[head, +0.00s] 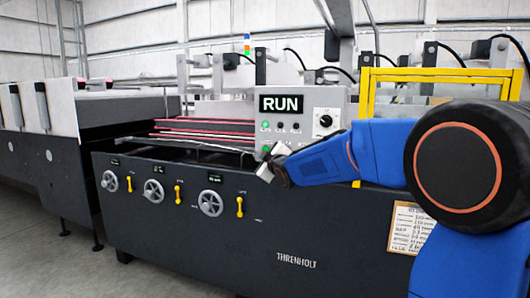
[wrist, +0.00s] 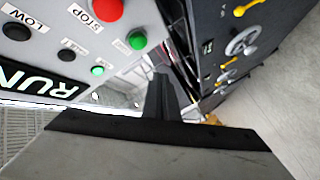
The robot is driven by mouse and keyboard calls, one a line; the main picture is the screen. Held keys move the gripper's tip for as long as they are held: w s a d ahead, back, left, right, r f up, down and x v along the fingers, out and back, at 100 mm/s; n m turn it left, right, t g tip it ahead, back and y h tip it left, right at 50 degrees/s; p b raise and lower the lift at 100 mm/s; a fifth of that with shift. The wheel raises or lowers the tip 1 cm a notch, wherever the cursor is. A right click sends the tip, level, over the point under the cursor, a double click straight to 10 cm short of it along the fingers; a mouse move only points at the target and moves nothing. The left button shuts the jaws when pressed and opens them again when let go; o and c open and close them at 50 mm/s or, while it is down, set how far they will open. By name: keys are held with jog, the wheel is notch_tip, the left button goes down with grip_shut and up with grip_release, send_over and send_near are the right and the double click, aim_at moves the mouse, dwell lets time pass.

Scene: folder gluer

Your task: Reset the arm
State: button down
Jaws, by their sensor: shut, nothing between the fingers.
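My arm is blue and reaches in from the right in the head view. My gripper (head: 266,171) is at its left end, in front of the lower left part of the control panel (head: 335,104). In the wrist view my gripper (wrist: 163,82) shows dark fingers, shut and empty. A green button (wrist: 137,39) and a red STOP button (wrist: 108,10) are close by on the panel, left of the fingers. I cannot tell whether the fingers touch the panel.
The dark machine body (head: 180,230) carries several grey handwheels (head: 211,203) and yellow levers. The panel's display (head: 282,104) reads RUN. A yellow guard frame (head: 440,75) stands behind my arm. A paper sheet (head: 408,228) hangs on the machine. Grey floor (head: 40,220) is open at left.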

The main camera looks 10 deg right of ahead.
jog(key=shift+s, duration=0.1)
jog(key=s+d+f+m+g+h, duration=0.1)
jog(key=s+f+m+g, duration=0.3)
jog(key=s, duration=1.4)
jog(key=s+d+f+m+g+h, duration=0.1)
jog(key=s+d+f+m+g, duration=0.2)
jog(key=s+f, duration=0.9)
jog(key=s+d+f+m+g+h, duration=0.1)
jog(key=s+d+f+m+g, duration=0.2)
jog(key=s, duration=2.1)
notch_tip(320, 180, down, 5)
jog(key=shift+m+g, duration=0.9)
jog(key=shift+g, duration=0.2)
